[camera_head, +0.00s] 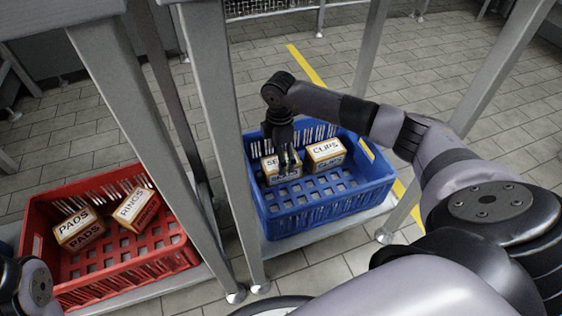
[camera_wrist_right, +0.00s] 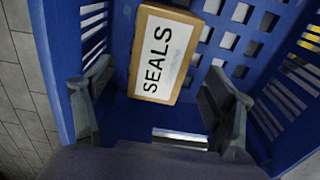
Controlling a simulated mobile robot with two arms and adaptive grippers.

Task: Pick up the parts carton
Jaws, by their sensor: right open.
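The SEALS carton (camera_head: 282,180) is inside the blue crate (camera_head: 318,219), partly hidden by my right gripper (camera_head: 289,163). In the right wrist view the SEALS carton (camera_wrist_right: 160,55) lies label up, slightly tilted, beyond the open fingers of my right gripper (camera_wrist_right: 155,112). It is not gripped. My left gripper does not show.
The blue crate's slotted walls rise close around my right gripper. Grey metal posts (camera_head: 222,110) stand between the two crates and behind them. A yellow line (camera_head: 306,66) crosses the tiled floor. The blue crate's near floor is clear.

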